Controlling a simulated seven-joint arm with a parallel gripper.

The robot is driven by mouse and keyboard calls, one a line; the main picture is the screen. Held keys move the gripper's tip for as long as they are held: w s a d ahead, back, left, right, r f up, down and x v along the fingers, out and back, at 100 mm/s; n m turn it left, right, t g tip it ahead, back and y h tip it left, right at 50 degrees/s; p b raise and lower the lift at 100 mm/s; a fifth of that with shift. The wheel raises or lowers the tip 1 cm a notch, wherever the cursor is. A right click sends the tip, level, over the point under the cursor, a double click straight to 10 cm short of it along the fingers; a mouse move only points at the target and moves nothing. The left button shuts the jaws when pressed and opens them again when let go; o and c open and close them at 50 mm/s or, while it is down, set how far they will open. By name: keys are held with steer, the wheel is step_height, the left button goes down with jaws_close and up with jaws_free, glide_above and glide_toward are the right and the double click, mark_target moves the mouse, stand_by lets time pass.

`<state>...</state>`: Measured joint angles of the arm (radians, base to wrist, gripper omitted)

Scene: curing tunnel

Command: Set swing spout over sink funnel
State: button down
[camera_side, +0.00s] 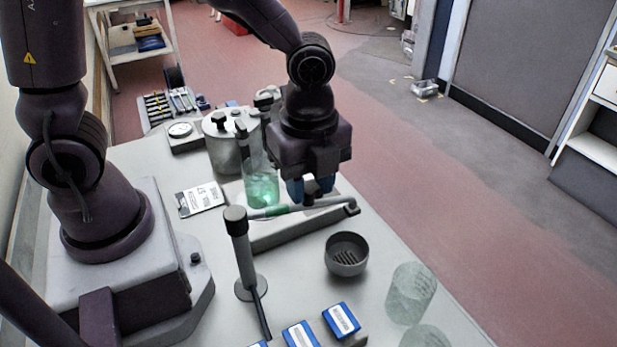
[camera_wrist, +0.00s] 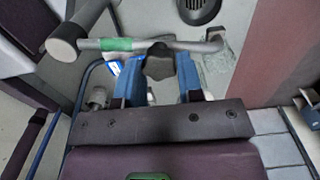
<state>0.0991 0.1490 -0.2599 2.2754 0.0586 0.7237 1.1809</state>
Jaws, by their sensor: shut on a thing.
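The swing spout (camera_side: 275,211) is a thin grey tube with a green band, reaching out sideways from the top of a grey post (camera_side: 244,260). Its bent tip (camera_side: 352,208) is at the right end. The sink funnel (camera_side: 346,256) is a dark round cup with a slotted bottom. In the side view the tip shows behind the funnel; in the wrist view the tip (camera_wrist: 216,42) is beside the funnel (camera_wrist: 198,9), not over it. My gripper (camera_side: 311,190) is shut on the spout's dark knob (camera_wrist: 160,62), between its blue fingers.
A glass cylinder with green liquid (camera_side: 262,180) and a metal canister (camera_side: 220,150) stand close behind the spout. Clear glass jars (camera_side: 411,292) stand right of the funnel. Blue-topped boxes (camera_side: 341,320) lie in front. The table's right edge is near.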

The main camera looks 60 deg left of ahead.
steer(key=shift+d, duration=0.1)
steer(key=c, duration=0.8)
jaws_free()
steer(key=shift+o, duration=0.2)
steer(key=shift+r, duration=0.1)
step_height(320, 180, up, 13)
steer(key=s+a+r+n+t, duration=0.1)
steer(key=s+a+n+t, duration=0.4)
steer(key=a+n, duration=0.5)
steer(key=s+n, duration=0.2)
steer(key=n, duration=0.6)
steer(key=shift+s+r+t, duration=0.2)
steer(key=shift+s+t, duration=0.1)
